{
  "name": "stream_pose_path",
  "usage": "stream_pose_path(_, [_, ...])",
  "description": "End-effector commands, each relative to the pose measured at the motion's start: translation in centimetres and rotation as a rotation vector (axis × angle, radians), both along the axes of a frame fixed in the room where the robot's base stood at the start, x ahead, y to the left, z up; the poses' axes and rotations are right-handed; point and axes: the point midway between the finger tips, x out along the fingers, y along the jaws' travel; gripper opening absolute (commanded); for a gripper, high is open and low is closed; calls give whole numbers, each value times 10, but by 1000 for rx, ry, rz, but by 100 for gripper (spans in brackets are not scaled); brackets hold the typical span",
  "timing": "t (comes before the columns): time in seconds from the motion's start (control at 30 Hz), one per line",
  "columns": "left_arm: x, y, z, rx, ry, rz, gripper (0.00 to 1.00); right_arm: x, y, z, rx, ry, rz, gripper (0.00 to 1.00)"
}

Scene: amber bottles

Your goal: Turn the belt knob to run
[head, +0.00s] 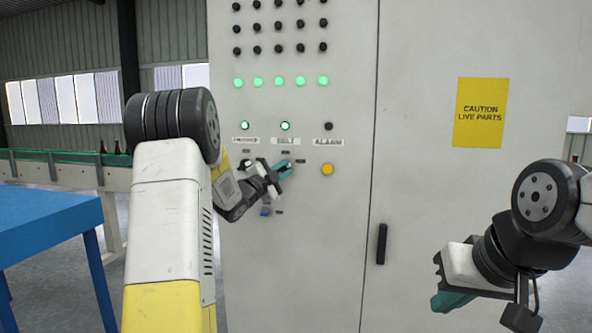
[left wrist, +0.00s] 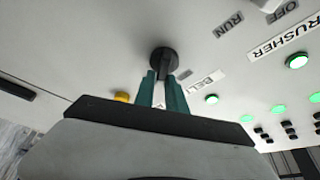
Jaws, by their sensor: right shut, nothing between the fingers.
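The belt knob (left wrist: 163,60) is a black round knob with a raised bar on the pale cabinet front. My left gripper (head: 286,169) is at the panel just below the BELT label (head: 286,141). In the left wrist view its teal fingertips (left wrist: 162,80) lie on both sides of the knob's bar and look closed on it. The gripper hides the knob in the head view, and its pointer position cannot be read. RUN (left wrist: 228,26) and OFF marks show by the CRUSHER label. My right gripper (head: 450,301) is shut and empty at the lower right, away from the cabinet.
A green lamp (head: 285,126) is lit above the BELT label. A yellow button (head: 327,169) sits right of my left gripper, under the ALARM label. A black door handle (head: 382,244) is lower right. A blue table (head: 45,225) and a conveyor with bottles stand at left.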

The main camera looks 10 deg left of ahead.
Motion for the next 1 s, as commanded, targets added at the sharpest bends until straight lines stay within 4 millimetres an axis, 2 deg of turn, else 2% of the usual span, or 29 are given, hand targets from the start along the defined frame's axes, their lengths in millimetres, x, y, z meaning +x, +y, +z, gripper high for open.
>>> stream_pose_path(0.03, [0,0,0,-1,0,0,27,0,0,0,0,0,0,0])
stream_pose_path(0.07, [0,0,0,-1,0,0,33,0,0,0,0,0,0,0])
stream_pose_path(0.43, [-3,2,0,-2,0,1,34,0,0,0,0,0,0,0])
stream_pose_path(0.8, [-55,23,-11,-2,-1,2,34,0,0,0,0,0,0,0])
stream_pose_path(1.0, [-70,28,-14,-1,0,0,34,0,0,0,0,0,0,0])
